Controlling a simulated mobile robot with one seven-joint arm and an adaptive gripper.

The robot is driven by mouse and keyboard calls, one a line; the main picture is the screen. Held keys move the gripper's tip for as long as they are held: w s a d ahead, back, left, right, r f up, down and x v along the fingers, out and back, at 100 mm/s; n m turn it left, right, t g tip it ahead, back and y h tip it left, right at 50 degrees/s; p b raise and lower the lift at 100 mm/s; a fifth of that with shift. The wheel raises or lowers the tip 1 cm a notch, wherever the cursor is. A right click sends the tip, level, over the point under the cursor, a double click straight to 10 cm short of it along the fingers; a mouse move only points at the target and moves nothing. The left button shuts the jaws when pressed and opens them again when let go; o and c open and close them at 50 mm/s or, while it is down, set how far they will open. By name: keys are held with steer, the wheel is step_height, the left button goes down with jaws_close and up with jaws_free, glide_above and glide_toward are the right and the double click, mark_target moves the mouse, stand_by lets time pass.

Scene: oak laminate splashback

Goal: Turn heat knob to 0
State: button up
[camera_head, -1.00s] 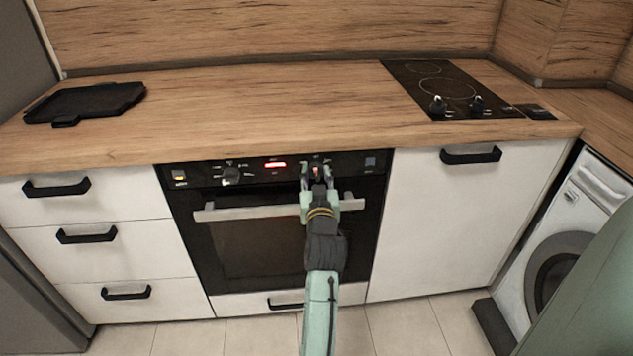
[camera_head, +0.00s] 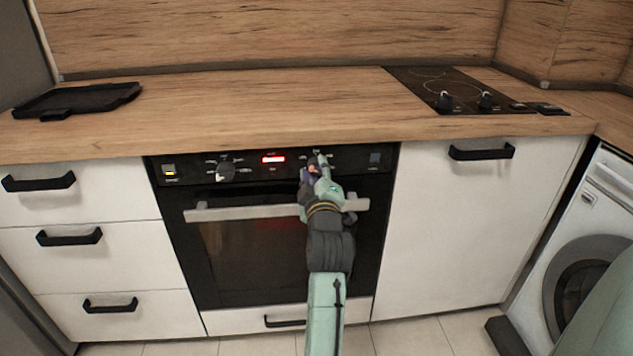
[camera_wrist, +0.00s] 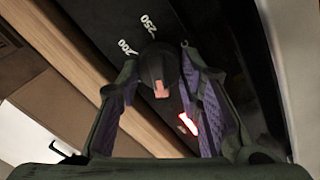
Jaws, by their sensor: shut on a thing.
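The heat knob (camera_wrist: 158,68) is black with a pinkish-orange pointer and sits between my fingers in the wrist view. The printed marks 200 and 250 show beside it on the dark panel. My gripper (camera_wrist: 157,82) is shut on the knob, one finger on each side. In the head view my gripper (camera_head: 318,167) is at the right part of the oven control panel (camera_head: 300,160) and hides most of the knob. The knob's full scale and its 0 mark cannot be seen.
A second oven knob (camera_head: 226,172) is left of the red lit display (camera_head: 273,159). The oven handle (camera_head: 245,213) runs just below my gripper. The countertop edge (camera_head: 250,143) overhangs above. A hob (camera_head: 455,88) and black tray (camera_head: 80,98) lie on the counter.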

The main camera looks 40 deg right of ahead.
steer(key=n+b, duration=0.2)
steer(key=n, duration=0.1)
steer(key=n+b, duration=0.1)
steer(key=n, duration=0.1)
steer(key=shift+f+b, duration=0.3)
steer(key=shift+n+t+y+b, duration=0.3)
steer(key=shift+n+y+b, duration=0.2)
steer(key=shift+n+b, duration=1.2)
steer(key=shift+r+n, duration=0.15)
steer(key=shift+n, duration=0.35)
steer(key=o, duration=1.2)
steer(key=shift+p, duration=0.4)
